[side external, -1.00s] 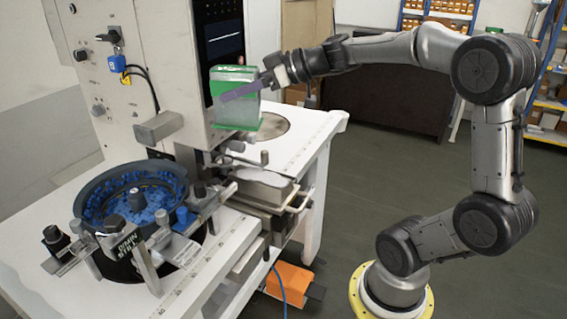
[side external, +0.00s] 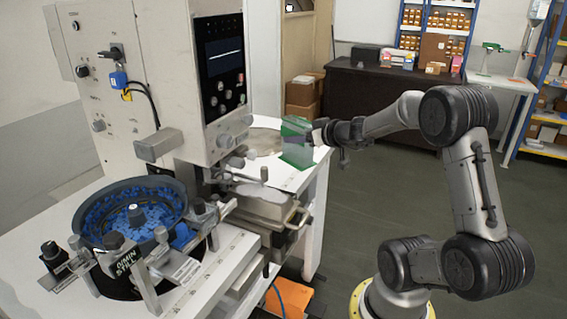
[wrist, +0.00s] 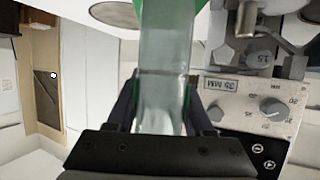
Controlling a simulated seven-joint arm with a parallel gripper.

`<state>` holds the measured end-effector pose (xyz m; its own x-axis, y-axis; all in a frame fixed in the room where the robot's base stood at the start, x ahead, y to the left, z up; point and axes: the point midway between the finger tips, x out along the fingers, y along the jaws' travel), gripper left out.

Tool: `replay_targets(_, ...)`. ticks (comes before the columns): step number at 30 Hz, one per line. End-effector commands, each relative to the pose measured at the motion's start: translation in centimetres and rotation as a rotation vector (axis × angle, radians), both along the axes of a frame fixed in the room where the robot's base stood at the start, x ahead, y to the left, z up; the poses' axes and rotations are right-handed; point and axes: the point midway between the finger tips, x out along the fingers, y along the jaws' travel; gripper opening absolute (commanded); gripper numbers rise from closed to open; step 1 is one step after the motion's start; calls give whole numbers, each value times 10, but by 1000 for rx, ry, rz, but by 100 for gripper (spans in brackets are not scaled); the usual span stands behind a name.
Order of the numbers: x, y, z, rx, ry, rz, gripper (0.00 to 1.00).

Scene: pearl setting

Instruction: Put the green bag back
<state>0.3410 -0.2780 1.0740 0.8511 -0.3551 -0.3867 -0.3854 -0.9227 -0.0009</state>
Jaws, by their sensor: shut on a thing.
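The green bag (side external: 297,146) is a clear, box-like pouch with green top and bottom edges. In the side external view it is upright at the right edge of the white machine table (side external: 268,170). I cannot tell whether its bottom touches the table. My gripper (side external: 312,143) reaches it from the right and is shut on it. In the wrist view the bag (wrist: 165,70) runs up between the two dark fingers (wrist: 158,110), with its green part at the top. Its far end is cut off by the frame.
The machine panel (side external: 222,75) stands left of the bag, with clamps and a metal block (side external: 265,203) in front. A blue parts bowl (side external: 130,212) sits at the front left. A round plate (side external: 250,143) lies behind. Open floor is to the right; a dark desk (side external: 385,100) stands beyond.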

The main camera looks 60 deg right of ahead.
Motion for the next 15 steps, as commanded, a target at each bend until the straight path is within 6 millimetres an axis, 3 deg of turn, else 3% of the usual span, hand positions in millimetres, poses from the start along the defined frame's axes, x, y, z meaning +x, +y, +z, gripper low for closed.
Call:
replay_targets(8, 41, -32, -25, 3, 1, 3, 0)
replay_targets(15, 66, -52, -64, 2, 0, 2, 0)
